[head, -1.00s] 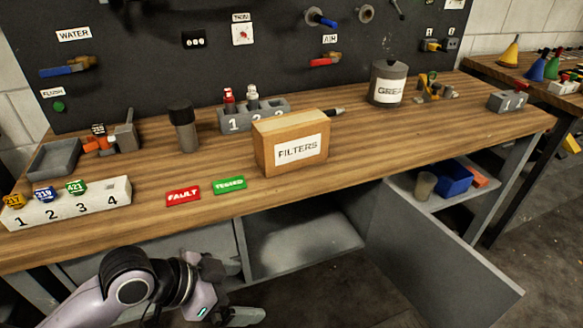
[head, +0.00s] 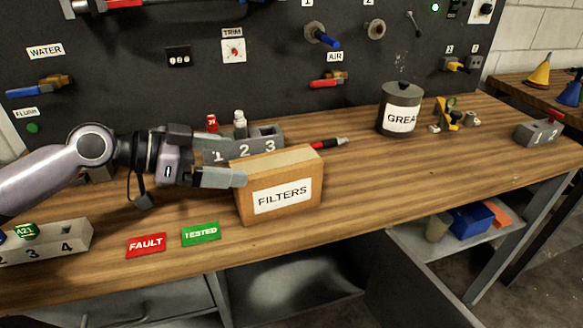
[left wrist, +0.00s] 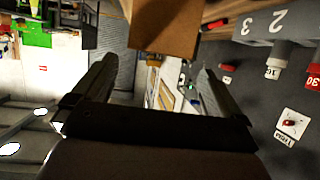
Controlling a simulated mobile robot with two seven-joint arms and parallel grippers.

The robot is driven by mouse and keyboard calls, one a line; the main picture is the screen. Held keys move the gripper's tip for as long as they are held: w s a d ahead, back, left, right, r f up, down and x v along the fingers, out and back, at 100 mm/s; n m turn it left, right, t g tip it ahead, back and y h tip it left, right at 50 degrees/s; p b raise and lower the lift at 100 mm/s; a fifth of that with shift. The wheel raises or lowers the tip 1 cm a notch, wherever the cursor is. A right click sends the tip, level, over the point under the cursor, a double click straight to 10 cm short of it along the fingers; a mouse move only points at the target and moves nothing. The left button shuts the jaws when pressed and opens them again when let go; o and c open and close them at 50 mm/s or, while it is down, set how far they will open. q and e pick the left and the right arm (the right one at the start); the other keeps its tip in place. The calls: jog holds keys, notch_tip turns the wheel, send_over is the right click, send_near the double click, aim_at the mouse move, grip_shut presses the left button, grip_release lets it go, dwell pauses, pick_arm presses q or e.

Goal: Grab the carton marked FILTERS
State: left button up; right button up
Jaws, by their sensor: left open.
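The FILTERS carton (head: 301,176) is a tan-brown box with a white label. It stands upright on the wooden bench in the middle of the head view. My left gripper (head: 236,164) is open at the carton's left end, fingers pointing right toward it. The near fingertip overlaps the carton's left edge in the picture; I cannot tell if they touch. In the left wrist view the carton (left wrist: 166,26) is ahead at the top, beyond the open, empty fingers (left wrist: 157,68). My right gripper is not in view.
A grey numbered block (head: 271,133) with red and white bottles stands behind the carton. FAULT (head: 146,245) and TESTED (head: 201,234) plates lie in front-left. A grease can (head: 402,108) stands right. The bench between is clear.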

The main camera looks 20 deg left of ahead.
aim_at(267, 163)
pick_arm(q)
jog(key=shift+w+d+f+p, duration=0.1)
jog(key=shift+w+d+p, duration=0.3)
jog(key=shift+w+d, duration=0.3)
jog(key=shift+w+d+f+p, duration=0.25)
jog(key=shift+d+p, duration=0.1)
jog(key=shift+d, duration=0.15)
jog(key=p+x, duration=0.1)
jog(key=x, duration=0.2)
jog(key=shift+d, duration=0.3)
jog(key=shift+w+d+f, duration=0.3)
jog(key=shift+w+d, duration=0.05)
jog(key=c, duration=1.7)
jog(key=shift+r, duration=0.15)
jog(key=shift+c, duration=0.2)
